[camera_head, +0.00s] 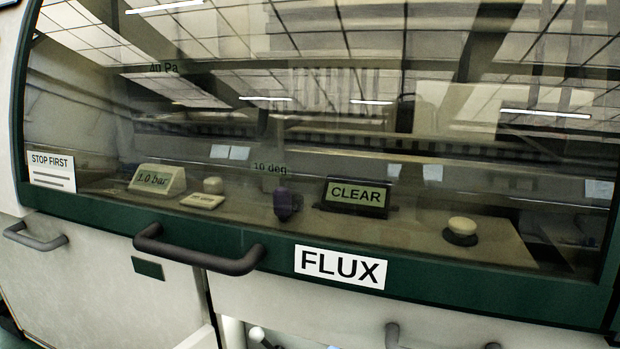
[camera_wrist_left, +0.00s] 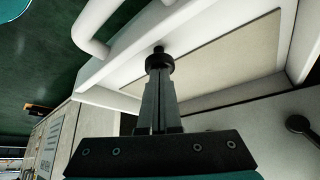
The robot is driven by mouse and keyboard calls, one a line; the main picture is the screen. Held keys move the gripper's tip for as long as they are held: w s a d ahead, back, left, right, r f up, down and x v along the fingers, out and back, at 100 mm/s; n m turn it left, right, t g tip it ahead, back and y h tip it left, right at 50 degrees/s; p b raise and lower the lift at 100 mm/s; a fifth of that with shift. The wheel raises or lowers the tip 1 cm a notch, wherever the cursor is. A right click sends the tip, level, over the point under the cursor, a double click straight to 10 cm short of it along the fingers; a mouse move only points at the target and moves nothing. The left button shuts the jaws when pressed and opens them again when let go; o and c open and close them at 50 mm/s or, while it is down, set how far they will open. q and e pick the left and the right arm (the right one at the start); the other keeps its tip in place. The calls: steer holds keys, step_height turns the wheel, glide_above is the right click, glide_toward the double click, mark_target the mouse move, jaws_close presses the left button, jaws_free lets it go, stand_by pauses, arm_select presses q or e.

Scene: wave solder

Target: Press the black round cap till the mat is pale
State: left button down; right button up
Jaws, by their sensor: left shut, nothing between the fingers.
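In the left wrist view, the black round cap (camera_wrist_left: 159,61) sits on a short post at the inner edge of a white frame (camera_wrist_left: 115,68). My left gripper (camera_wrist_left: 160,76) is shut with nothing between its fingers. Its tips are right at the cap and overlap it in the picture; I cannot tell whether they touch. A flat panel inside the frame, which looks like the mat (camera_wrist_left: 225,55), is pale greyish beige. Part of it is hidden behind the gripper. My right gripper is in neither view.
In the head view, a glass window with a green frame spans the machine above a FLUX label (camera_head: 340,267). Behind the glass are a CLEAR display (camera_head: 356,194), a purple knob (camera_head: 286,204) and a cream button (camera_head: 462,226). A dark handle (camera_head: 198,252) sticks out in front.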

arm_select(q)
steer(key=shift+f, duration=0.15)
steer(key=shift+f+b, duration=0.4)
steer(key=shift+f, duration=0.15)
steer(key=shift+r, duration=0.15)
step_height(320, 180, up, 2)
steer(key=p, duration=0.3)
steer(key=shift+r, duration=0.25)
stand_by(0.6)
